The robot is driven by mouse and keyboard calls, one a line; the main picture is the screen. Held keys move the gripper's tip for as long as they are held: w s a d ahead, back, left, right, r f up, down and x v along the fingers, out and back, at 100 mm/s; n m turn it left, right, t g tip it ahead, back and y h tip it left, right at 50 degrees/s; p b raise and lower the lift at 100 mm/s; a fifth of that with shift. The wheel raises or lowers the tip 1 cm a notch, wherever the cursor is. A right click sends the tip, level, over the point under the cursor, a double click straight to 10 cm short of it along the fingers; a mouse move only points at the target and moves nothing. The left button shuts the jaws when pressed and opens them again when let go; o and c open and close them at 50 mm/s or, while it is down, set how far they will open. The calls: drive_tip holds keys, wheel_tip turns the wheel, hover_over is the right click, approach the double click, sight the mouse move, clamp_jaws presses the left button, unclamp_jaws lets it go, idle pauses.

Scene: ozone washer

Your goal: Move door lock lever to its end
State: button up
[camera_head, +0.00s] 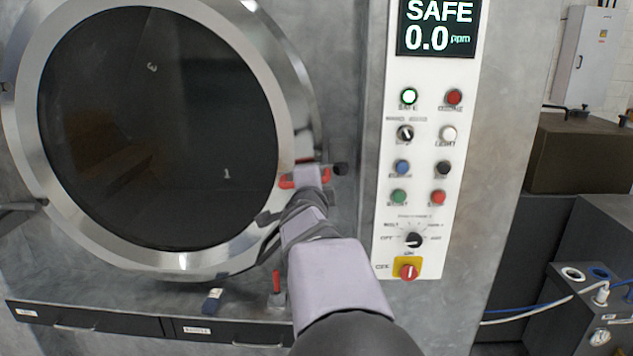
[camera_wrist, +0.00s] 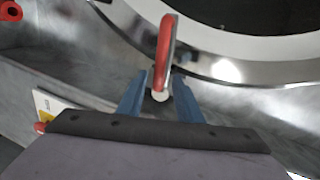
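The door lock lever, with a red grip, sits at the right edge of the round washer door; in the head view its red grip (camera_head: 288,183) shows on both sides of my wrist, lying roughly level. In the wrist view the lever (camera_wrist: 165,45) stands upright in the picture, with a round pale end between the fingers. My gripper (camera_wrist: 160,78) has its blue fingers on either side of the lever, with narrow gaps that look clear. In the head view my arm hides the gripper's fingertips and the lever's middle. The washer door (camera_head: 165,262) appears closed.
The control panel (camera_head: 425,150) is right of the lever, its display reading SAFE 0.0 ppm. A black knob (camera_head: 341,169) sits just right of the lever.

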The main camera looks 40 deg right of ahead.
drive_tip(key=shift+v, duration=1.85)
drive_tip(key=a+f+n+g+y, duration=0.1)
drive_tip(key=a+f+n+y, duration=0.7)
drive_tip(key=a+f+n, duration=0.55)
drive_tip(key=s+a+f+n+g+y, duration=0.2)
drive_tip(key=s+a+f+n+g, duration=0.25)
drive_tip(key=s+a+f, duration=0.4)
drive_tip(key=s+a+f+n+g+y, duration=0.2)
drive_tip(key=s+a+f+n+g, duration=0.25)
drive_tip(key=s+f, duration=0.65)
drive_tip(key=a+f+n, duration=0.1)
drive_tip(key=a+n, duration=0.2)
drive_tip(key=a, duration=0.4)
drive_tip(key=shift+w+f+g, duration=0.3)
drive_tip(key=shift+f+g, duration=0.05)
drive_tip(key=shift+g, duration=0.05)
drive_tip(key=shift+o, duration=0.6)
